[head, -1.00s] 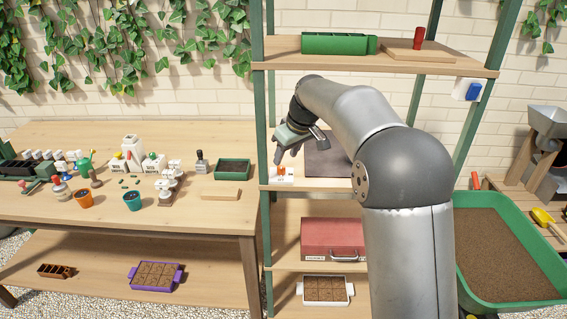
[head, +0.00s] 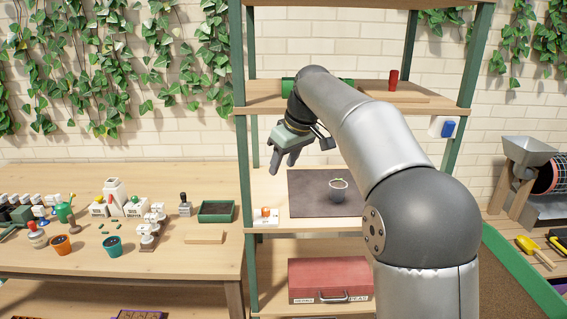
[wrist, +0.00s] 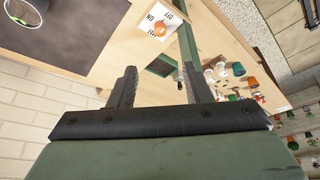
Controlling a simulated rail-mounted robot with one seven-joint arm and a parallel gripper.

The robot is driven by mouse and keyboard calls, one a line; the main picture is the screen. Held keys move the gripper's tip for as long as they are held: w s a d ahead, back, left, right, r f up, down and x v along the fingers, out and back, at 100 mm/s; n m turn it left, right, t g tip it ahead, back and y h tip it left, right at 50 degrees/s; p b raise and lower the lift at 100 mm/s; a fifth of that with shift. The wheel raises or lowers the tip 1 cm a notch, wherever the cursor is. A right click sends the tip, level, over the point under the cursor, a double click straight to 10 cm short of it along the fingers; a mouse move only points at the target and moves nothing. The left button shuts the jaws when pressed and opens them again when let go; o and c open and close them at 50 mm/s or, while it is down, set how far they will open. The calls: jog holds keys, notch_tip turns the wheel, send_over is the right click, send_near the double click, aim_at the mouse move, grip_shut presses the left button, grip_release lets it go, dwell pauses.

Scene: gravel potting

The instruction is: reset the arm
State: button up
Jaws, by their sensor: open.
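My gripper (head: 284,160) hangs above the left part of the middle shelf board (head: 268,186), in front of the green rack. Its two fingers stand apart with nothing between them. In the wrist view my gripper (wrist: 160,85) also shows as open and empty. My arm runs from the lower right up and over to the gripper.
A small pot with a seedling (head: 338,191) stands on a dark mat (head: 305,201) on the shelf. A red case (head: 330,278) sits below. The potting table (head: 110,258) at left holds pots, bottles and a green tray (head: 217,211).

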jog(key=s+d+f+m+g+h, duration=0.1)
jog(key=s+d+f+m, duration=0.2)
jog(key=s, duration=0.9)
jog(key=s+d+f+m+g+h, duration=0.1)
jog(key=s+d+f+m, duration=0.1)
jog(key=s+d+f, duration=0.4)
jog(key=s+d+f+m+h+p, duration=0.1)
jog(key=s+d+f+m, duration=0.2)
jog(key=s+f, duration=0.8)
jog(key=s+d, duration=0.1)
jog(key=s, duration=0.6)
jog(key=shift+s+d+f+m+g, duration=0.2)
jog(key=shift+m+g, duration=0.1)
jog(key=shift+g, duration=0.1)
